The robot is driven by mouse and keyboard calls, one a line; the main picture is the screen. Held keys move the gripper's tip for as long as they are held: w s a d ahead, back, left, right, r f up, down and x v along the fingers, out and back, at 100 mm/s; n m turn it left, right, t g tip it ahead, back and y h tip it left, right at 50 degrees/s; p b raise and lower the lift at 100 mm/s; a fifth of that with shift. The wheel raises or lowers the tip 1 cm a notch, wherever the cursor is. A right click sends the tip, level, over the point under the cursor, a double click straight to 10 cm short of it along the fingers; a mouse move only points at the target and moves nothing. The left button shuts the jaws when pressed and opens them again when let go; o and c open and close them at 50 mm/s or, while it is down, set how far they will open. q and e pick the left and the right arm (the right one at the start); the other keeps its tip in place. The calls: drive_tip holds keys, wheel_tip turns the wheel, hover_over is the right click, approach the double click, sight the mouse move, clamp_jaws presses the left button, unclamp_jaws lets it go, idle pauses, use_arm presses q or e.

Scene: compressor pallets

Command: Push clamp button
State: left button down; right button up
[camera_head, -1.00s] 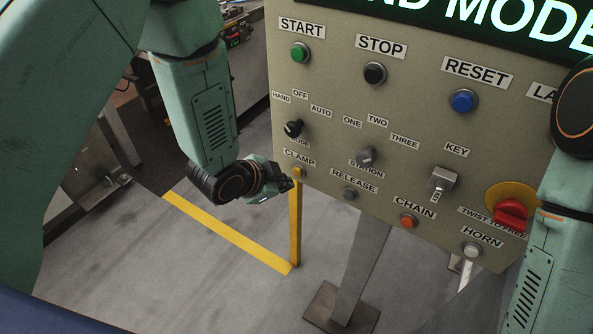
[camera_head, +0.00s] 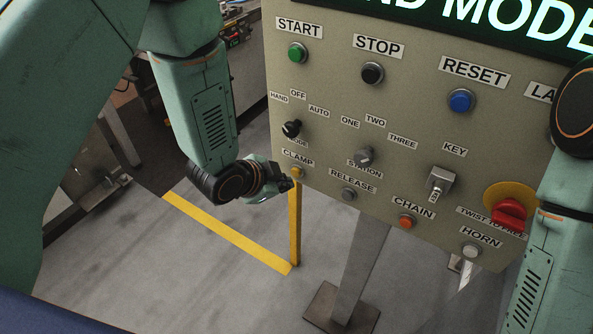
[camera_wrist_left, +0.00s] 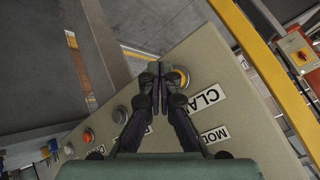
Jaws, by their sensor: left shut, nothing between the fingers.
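The clamp button (camera_head: 297,172) is a small yellow button under the CLAMP label, low on the left side of the beige control panel (camera_head: 330,75). In the left wrist view the yellow button (camera_wrist_left: 180,78) shows just right of my fingertips, partly hidden by them. My left gripper (camera_head: 287,184) is shut and empty, its tips just left of the button in the head view. I cannot tell whether the tips touch the button or the panel. The left gripper also shows in the left wrist view (camera_wrist_left: 158,72). My right arm is at the right edge; its gripper is out of view.
Nearby are the mode knob (camera_head: 291,128), the station knob (camera_head: 364,156), the release button (camera_head: 348,194) and the orange chain button (camera_head: 407,221). The red twist knob (camera_head: 510,213) is at the lower right. A yellow post (camera_head: 295,230) stands below the clamp button.

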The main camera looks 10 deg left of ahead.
use_arm(q)
drive_tip(key=shift+w, duration=0.25)
drive_tip(key=shift+w+d, duration=0.1)
drive_tip(key=shift+w, duration=0.15)
idle(0.5)
